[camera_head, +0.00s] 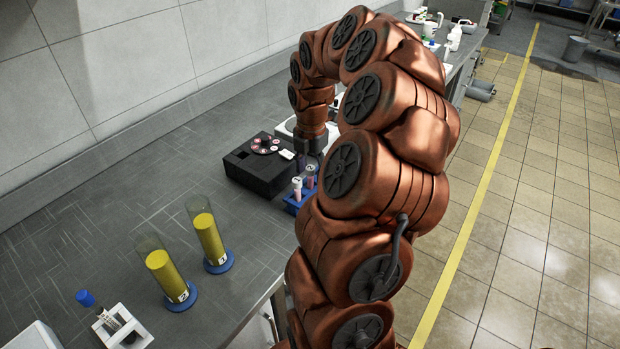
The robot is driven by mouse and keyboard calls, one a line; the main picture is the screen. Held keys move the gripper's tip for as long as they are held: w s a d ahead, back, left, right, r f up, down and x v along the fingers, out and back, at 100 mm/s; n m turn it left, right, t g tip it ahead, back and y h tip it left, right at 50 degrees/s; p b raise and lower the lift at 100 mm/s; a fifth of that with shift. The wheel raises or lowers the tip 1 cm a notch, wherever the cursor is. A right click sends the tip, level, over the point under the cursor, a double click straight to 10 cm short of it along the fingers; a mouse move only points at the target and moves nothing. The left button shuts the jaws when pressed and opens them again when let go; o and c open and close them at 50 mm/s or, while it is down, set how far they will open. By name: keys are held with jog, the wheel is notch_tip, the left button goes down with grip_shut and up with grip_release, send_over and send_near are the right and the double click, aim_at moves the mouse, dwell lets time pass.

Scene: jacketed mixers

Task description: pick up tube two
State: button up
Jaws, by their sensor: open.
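A small blue rack (292,207) stands at the bench's front edge, partly hidden by my arm. Two tubes with pinkish contents and light tops stand upright in it: a left tube (297,188) and a right tube (310,176). Their tops carry small dark marks, too small to read, so I cannot tell which is tube two. My gripper (310,162) points down just above and behind the right tube. It is open; its fingers are small and partly hidden by my arm. I cannot tell whether it touches the tube.
A black device (258,178) with a round rotor stands left of the rack. Two yellow-filled cylinders (168,277) (209,238) on blue bases stand nearer on the bench. A white rack (122,330) with a blue-capped tube is at the lower left. Bare bench lies between.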

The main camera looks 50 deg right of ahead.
jog(key=shift+f, duration=0.75)
grip_shut()
